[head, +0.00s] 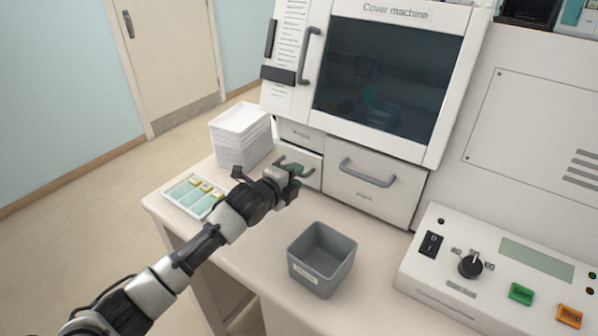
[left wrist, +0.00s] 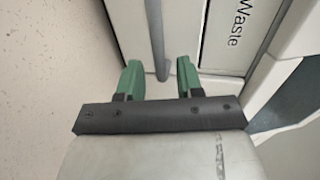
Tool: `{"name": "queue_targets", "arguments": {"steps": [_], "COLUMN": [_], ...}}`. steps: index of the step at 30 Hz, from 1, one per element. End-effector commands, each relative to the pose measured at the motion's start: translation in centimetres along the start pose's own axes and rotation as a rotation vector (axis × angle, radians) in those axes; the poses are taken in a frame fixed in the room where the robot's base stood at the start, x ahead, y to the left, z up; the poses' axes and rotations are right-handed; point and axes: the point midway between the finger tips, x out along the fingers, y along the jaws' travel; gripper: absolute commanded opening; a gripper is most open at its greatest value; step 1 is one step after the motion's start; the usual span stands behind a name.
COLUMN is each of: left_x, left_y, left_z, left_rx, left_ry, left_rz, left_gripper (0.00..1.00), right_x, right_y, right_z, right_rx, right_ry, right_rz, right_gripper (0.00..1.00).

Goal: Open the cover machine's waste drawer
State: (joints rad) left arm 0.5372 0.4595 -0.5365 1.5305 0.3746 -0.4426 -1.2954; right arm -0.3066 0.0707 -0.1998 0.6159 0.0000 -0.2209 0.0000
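The cover machine (head: 385,75) stands at the back of the bench. At its lower left is a small white drawer front (head: 312,160) with a grey bar handle, below a strip marked "Waste" (head: 302,133). The drawer looks closed. In the left wrist view the handle (left wrist: 156,40) runs up from between the green fingertips, and the Waste strip (left wrist: 232,40) lies to its right. My left gripper (head: 296,170) is at this handle, and it also shows in the left wrist view (left wrist: 159,76). Its fingers are apart, with gaps beside the bar. My right gripper is not in view.
A grey open bin (head: 322,258) stands on the bench in front of the machine. A wider drawer (head: 372,188) is to the right. A stack of white trays (head: 241,138) and a slide tray (head: 194,195) are to the left. A control panel (head: 500,270) is at right.

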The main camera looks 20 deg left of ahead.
Motion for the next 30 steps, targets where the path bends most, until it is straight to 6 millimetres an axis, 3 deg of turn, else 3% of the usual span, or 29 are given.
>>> {"name": "queue_targets", "arguments": {"steps": [6,17,24,30], "left_x": [1.9,2.2,2.2,2.2], "left_y": [0.0,0.0,0.1,0.2], "left_z": [0.0,0.0,0.0,0.0], "left_rx": [-0.001,0.000,0.000,0.001], "left_ry": [0.001,0.000,0.000,0.000], "left_rz": [0.000,0.000,0.001,0.004], "left_gripper": [0.36,0.36,0.02,0.00], "right_x": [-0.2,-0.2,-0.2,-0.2], "right_y": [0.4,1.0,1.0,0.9], "right_z": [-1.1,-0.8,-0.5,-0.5], "right_rx": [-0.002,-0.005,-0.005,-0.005], "right_ry": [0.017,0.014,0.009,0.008], "right_rz": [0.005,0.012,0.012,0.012], "right_gripper": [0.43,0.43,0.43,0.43]}}
